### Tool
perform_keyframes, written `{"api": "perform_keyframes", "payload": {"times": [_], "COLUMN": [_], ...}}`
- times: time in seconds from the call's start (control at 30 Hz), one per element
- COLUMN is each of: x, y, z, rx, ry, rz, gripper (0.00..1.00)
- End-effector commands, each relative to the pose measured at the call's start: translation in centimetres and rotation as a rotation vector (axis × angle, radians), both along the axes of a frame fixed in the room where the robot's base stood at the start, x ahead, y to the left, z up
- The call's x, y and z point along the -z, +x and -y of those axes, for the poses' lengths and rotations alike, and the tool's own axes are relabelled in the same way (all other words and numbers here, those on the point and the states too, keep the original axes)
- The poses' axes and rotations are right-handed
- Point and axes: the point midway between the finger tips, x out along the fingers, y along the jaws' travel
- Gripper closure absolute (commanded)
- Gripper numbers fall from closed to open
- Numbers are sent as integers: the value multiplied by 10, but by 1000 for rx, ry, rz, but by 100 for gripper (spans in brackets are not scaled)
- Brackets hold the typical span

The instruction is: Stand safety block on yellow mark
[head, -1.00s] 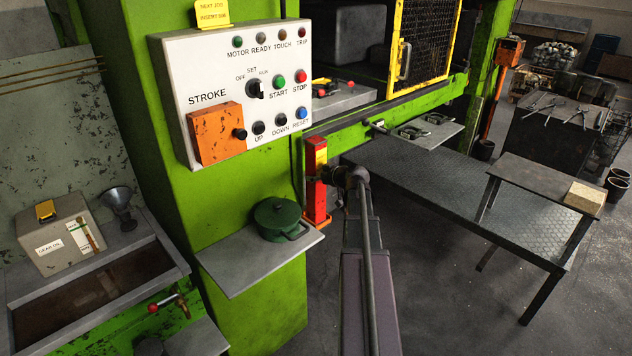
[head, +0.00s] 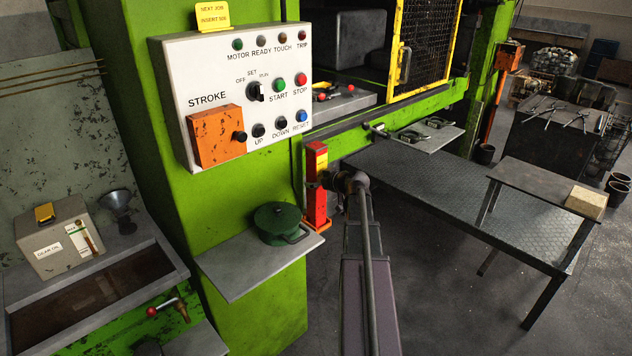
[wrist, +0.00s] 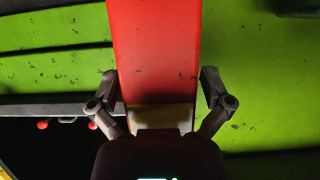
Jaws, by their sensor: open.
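The safety block (head: 317,190) is a tall red post with a yellow label near its top. It stands upright beside the green press column, with orange at its foot. My gripper (head: 334,181) is at its right side, around mid-height. In the wrist view, the red block (wrist: 156,50) runs between the two fingers of my open gripper (wrist: 158,78). One finger is close to each side edge, and I cannot tell whether they touch it. A yellowish patch shows on the block near the palm. I cannot make out a yellow mark for it to stand on.
The control panel (head: 232,90) juts out above left of the block. A grey shelf (head: 232,274) with a green pot (head: 277,222) is at lower left. The press rail (head: 345,133) passes above my gripper. A dark table (head: 450,200) stands to the right.

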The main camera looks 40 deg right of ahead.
Motion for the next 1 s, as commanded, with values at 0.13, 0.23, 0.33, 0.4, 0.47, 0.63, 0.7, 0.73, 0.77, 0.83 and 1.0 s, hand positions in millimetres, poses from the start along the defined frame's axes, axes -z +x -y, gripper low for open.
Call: {"api": "perform_keyframes", "payload": {"times": [0.13, 0.23, 0.33, 0.4, 0.47, 0.63, 0.7, 0.73, 0.77, 0.83, 1.0], "x": [0, 1, 2, -1, -4, -13, -18, -20, -22, -27, -38], "y": [0, 0, 0, -5, -9, -28, -37, -42, -47, -58, -85], "z": [0, 0, 0, 0, 1, 1, 0, 0, 1, 1, 3], "rx": [0, 0, 0, 1, 2, 1, 2, 2, 3, 2, 3], "ry": [0, 0, 0, 0, -1, 1, 0, 0, 0, 0, 1], "rz": [0, 0, 0, 0, 0, 0, 0, 0, 0, 0, 0], "gripper": [0, 0, 0, 0, 0, 0, 0, 0, 0, 0, 0]}}
